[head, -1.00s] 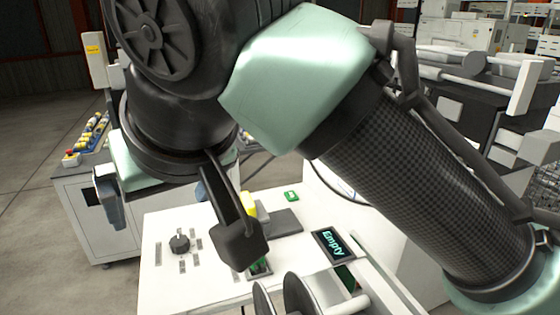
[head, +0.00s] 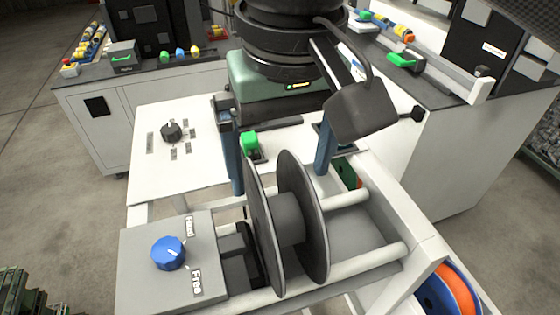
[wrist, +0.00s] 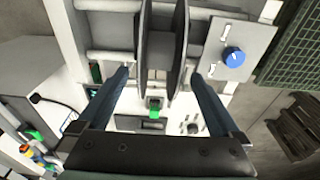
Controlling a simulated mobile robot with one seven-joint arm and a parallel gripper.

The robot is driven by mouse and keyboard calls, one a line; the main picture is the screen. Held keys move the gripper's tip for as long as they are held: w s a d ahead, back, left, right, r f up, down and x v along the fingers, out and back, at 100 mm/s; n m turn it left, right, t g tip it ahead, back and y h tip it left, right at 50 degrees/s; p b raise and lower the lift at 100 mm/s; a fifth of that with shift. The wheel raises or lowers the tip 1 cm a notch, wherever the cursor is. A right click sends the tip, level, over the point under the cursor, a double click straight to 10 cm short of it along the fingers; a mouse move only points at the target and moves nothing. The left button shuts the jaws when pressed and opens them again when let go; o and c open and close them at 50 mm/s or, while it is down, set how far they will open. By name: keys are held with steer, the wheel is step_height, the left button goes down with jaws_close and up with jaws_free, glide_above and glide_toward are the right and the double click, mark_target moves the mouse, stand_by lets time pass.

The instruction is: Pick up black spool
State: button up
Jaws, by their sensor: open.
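The black spool (head: 288,219) stands upright on the white rails of the loader frame, with two dark round flanges and a grey hub between them. It also shows in the wrist view (wrist: 162,50) at the top middle. My gripper (head: 281,188) is open and empty, its two blue-grey fingers pointing down. In the head view the fingers are behind the spool, one to each side. In the wrist view my gripper (wrist: 160,72) has its fingertips at either side of the spool's near edge. Neither finger visibly touches it.
A grey box with a blue knob (head: 168,253) stands left of the spool. A white panel (head: 185,170) with a black dial lies behind. A blue and orange spool (head: 452,290) is low at the right. A green-topped part (head: 250,143) stands between the fingers.

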steer(key=shift+w+a+f+b, duration=0.1)
steer(key=shift+w+f+b, duration=0.05)
steer(key=shift+f+b, duration=0.8)
steer(key=shift+w+f+b, duration=0.2)
steer(key=shift+f+b, duration=0.7)
steer(key=shift+f, duration=0.1)
steer(key=shift+w+a+f+b, duration=0.1)
steer(key=shift+w+f+b, duration=0.05)
steer(key=shift+f+b, duration=0.8)
steer(key=shift+r, duration=0.1)
jaws_close()
